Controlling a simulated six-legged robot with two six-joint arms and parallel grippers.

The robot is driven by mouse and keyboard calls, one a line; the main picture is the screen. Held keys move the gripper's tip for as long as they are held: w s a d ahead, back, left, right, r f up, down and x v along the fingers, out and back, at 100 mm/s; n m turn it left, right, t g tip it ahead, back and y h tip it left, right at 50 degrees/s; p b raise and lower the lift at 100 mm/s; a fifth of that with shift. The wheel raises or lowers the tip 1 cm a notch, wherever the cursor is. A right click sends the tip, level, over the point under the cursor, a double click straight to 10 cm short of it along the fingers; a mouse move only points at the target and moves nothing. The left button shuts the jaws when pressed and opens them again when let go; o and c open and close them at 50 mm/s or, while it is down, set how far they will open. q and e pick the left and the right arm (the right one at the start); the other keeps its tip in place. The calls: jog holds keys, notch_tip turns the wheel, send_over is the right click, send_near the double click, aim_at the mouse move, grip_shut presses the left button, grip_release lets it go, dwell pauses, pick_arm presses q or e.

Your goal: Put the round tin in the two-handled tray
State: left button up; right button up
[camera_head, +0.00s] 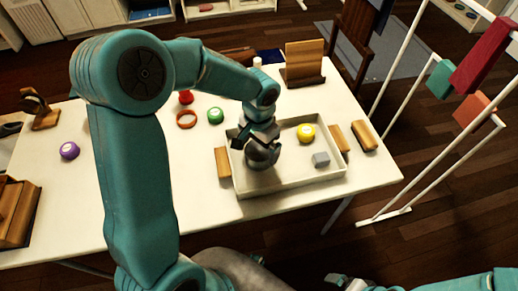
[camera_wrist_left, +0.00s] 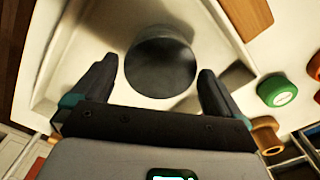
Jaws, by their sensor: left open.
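The round tin is a dark grey cylinder (camera_wrist_left: 160,62) seen from above in the left wrist view. It is inside the white two-handled tray (camera_head: 292,186), near the tray's left end, and appears to stand on its floor. In the head view the tin (camera_head: 261,157) shows just below my left gripper (camera_head: 257,138), which partly covers it. My left gripper is open, with one finger on each side of the tin and gaps visible between. Part of my right arm shows at the bottom right; its gripper (camera_head: 346,283) is cut off by the frame edge.
The tray also holds a yellow round item (camera_head: 306,133) and a grey block (camera_head: 321,160). A green round item (camera_head: 215,116) and an orange ring (camera_head: 187,119) lie behind it. A wooden block (camera_head: 364,136) is to its right.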

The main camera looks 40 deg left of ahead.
aim_at(259, 150)
pick_arm(q)
notch_tip(259, 150, up, 10)
jog(key=shift+f+p, duration=0.15)
jog(key=shift+p, duration=0.2)
